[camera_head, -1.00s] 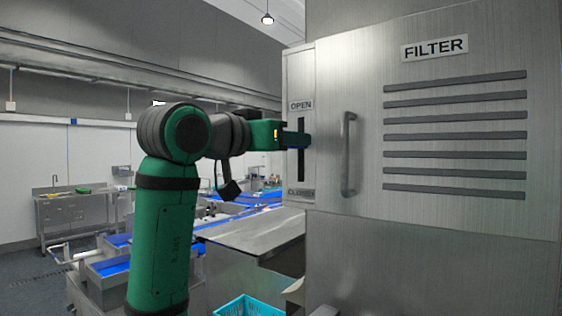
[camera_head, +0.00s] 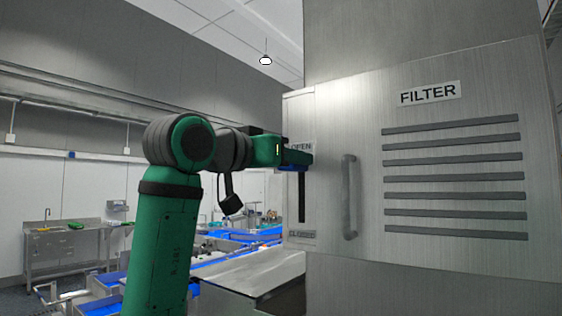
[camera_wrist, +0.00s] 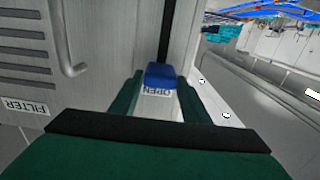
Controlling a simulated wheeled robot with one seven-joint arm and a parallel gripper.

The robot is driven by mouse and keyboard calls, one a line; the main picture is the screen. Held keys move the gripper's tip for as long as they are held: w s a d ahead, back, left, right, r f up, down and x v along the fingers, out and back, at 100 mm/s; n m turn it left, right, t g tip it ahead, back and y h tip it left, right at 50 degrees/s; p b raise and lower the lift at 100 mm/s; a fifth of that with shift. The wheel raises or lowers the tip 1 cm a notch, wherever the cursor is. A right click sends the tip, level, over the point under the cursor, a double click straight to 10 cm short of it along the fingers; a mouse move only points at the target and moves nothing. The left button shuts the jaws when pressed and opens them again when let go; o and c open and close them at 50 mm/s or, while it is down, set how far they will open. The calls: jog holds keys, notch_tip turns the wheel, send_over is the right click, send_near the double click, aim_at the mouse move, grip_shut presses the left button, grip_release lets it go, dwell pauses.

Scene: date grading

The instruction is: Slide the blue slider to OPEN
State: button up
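The blue slider (camera_wrist: 161,76) sits at the OPEN end of the dark vertical slot (camera_head: 301,200), right against the OPEN label (camera_wrist: 156,91) in the wrist view. In the head view only a thin blue edge of it (camera_head: 293,168) shows below my gripper (camera_head: 306,160). My gripper's two green fingers (camera_wrist: 160,80) lie close on either side of the slider and appear shut on it. The CLOSED label (camera_head: 302,233) is at the slot's lower end, well below the gripper. The gripper partly covers the OPEN label in the head view.
A metal cabinet door marked FILTER (camera_head: 428,92), with several dark louvres, is to the right. Its upright handle (camera_head: 349,197) stands out close to the slot. A metal table (camera_head: 245,275) lies below. Blue conveyors and a sink bench (camera_head: 62,245) are farther back left.

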jog(key=v, duration=1.1)
dwell(0.3)
